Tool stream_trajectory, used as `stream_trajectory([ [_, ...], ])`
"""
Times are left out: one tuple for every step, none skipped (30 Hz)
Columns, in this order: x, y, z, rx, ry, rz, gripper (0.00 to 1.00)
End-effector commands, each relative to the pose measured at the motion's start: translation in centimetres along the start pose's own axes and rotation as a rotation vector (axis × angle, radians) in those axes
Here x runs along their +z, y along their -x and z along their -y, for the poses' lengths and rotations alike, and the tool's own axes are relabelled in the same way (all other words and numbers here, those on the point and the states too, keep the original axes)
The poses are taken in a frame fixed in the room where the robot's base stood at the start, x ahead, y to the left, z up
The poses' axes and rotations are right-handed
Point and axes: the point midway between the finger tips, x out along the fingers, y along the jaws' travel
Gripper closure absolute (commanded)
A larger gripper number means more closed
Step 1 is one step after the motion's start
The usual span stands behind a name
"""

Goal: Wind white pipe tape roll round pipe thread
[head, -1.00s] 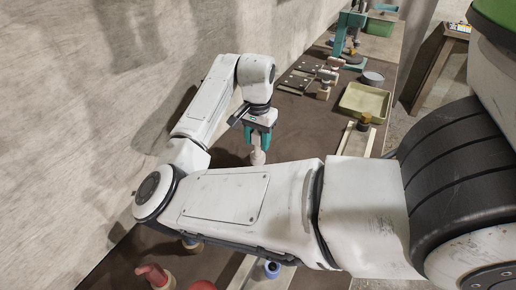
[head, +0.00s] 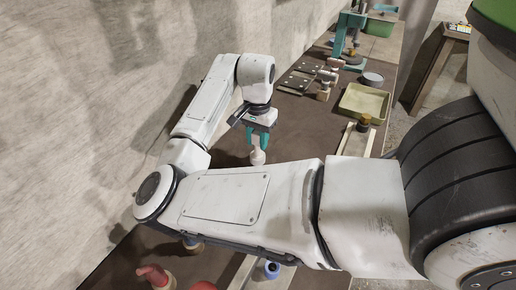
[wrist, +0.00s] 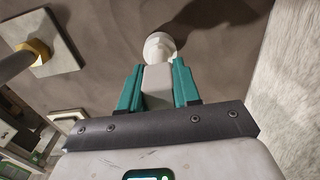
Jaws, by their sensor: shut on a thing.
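My gripper (wrist: 158,88) has teal fingers shut on a pale grey-white block, which looks like the handle of the white tape roll (wrist: 160,45). The roll is a rounded white piece just beyond the fingertips. In the head view my gripper (head: 258,142) points down over the brown bench, with the white piece (head: 258,157) at its tips. In the wrist view a grey pipe (wrist: 14,66) with a brass hex fitting (wrist: 36,50) stands on a square plate (wrist: 58,62), left of and apart from my gripper. Any thread on it is not clear.
A pale green tray (head: 364,101) and a brass-topped fitting (head: 364,120) lie to the right on the bench. Drilled metal plates (head: 298,78) lie farther back. Red parts (head: 153,274) and a blue ring (head: 271,268) are at the front. A wall (head: 100,110) bounds the left.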

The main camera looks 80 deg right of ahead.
Motion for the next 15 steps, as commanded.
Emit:
stream_trajectory([
  [0.0,0.7,0.0,0.0,0.0,-0.001,1.0],
  [0.0,0.9,0.0,0.0,0.0,-0.001,1.0],
  [0.0,1.2,0.0,0.0,0.0,-0.001,1.0],
  [0.0,1.5,0.0,0.0,0.0,-0.001,1.0],
  [0.0,1.7,0.0,0.001,0.0,0.0,1.0],
  [0.0,2.0,-0.1,0.001,-0.001,0.0,1.0],
  [0.0,2.2,-0.1,0.001,-0.001,0.0,1.0],
  [0.0,2.4,-0.1,0.001,-0.001,0.0,1.0],
  [0.0,2.7,-0.1,0.001,-0.001,0.0,1.0],
  [0.0,2.9,-0.1,0.001,-0.001,0.0,1.0],
  [0.0,3.1,-0.1,0.001,-0.001,0.0,1.0],
  [0.0,3.4,-0.1,0.001,-0.001,0.0,1.0],
  [0.0,3.6,-0.1,0.001,-0.001,0.0,1.0],
  [0.0,3.9,-0.1,0.001,-0.001,0.0,1.0],
  [0.0,4.2,0.0,0.001,-0.001,-0.001,1.0],
])
